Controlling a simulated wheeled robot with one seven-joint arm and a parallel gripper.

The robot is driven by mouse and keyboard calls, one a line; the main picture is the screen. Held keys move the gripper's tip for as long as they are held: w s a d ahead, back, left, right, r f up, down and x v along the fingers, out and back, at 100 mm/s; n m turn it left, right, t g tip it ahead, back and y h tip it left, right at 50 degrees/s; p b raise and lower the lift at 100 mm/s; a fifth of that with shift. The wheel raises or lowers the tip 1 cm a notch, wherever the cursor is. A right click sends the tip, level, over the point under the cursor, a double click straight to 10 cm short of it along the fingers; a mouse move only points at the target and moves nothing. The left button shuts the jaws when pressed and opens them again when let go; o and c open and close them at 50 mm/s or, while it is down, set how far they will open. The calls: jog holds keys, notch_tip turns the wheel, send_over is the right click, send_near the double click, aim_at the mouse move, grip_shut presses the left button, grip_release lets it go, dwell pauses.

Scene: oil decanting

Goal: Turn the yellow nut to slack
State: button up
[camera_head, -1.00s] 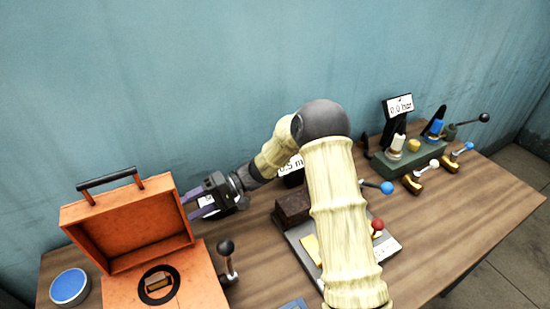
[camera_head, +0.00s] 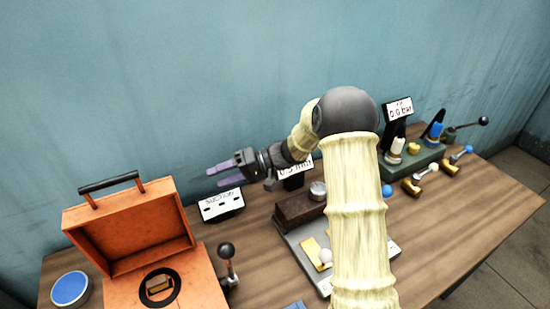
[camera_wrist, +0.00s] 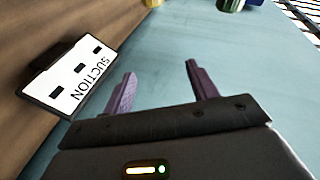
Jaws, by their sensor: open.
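A small yellow nut (camera_head: 414,148) sits on the green block (camera_head: 408,160) at the right of the table in the head view. It stands between a white-topped fitting and a blue-topped fitting. I cannot tell from here whether it is tight or slack. My gripper (camera_head: 214,177) is open and empty, raised above the table near the back wall. It points left, away from the nut and well to its left. In the wrist view my two purple fingers (camera_wrist: 160,69) are spread apart with only the wall behind them.
A SUCTION sign (camera_head: 221,204) stands just below my gripper. An open orange case (camera_head: 130,225) and a blue-topped round tin (camera_head: 70,289) are at the left. A brown block (camera_head: 297,208) stands mid-table. Small brass valves (camera_head: 413,186) lie in front of the green block. My arm hides part of the table.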

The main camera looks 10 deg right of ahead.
notch_tip(320, 180, up, 4)
jog(key=w+d+f+t+h+p, duration=0.1)
jog(key=w+t+h+p, duration=0.15)
jog(key=t, duration=0.35)
jog(key=s+d+r+m+t+h+p, duration=0.2)
jog(key=s+d+h, duration=0.4)
jog(key=d+h, duration=0.4)
jog(key=shift+d+r+m+t+p, duration=0.3)
jog(key=shift+d+r+m+p, duration=0.3)
jog(key=shift+d, duration=0.65)
jog(key=shift+s+r, duration=0.1)
jog(key=shift+s, duration=0.05)
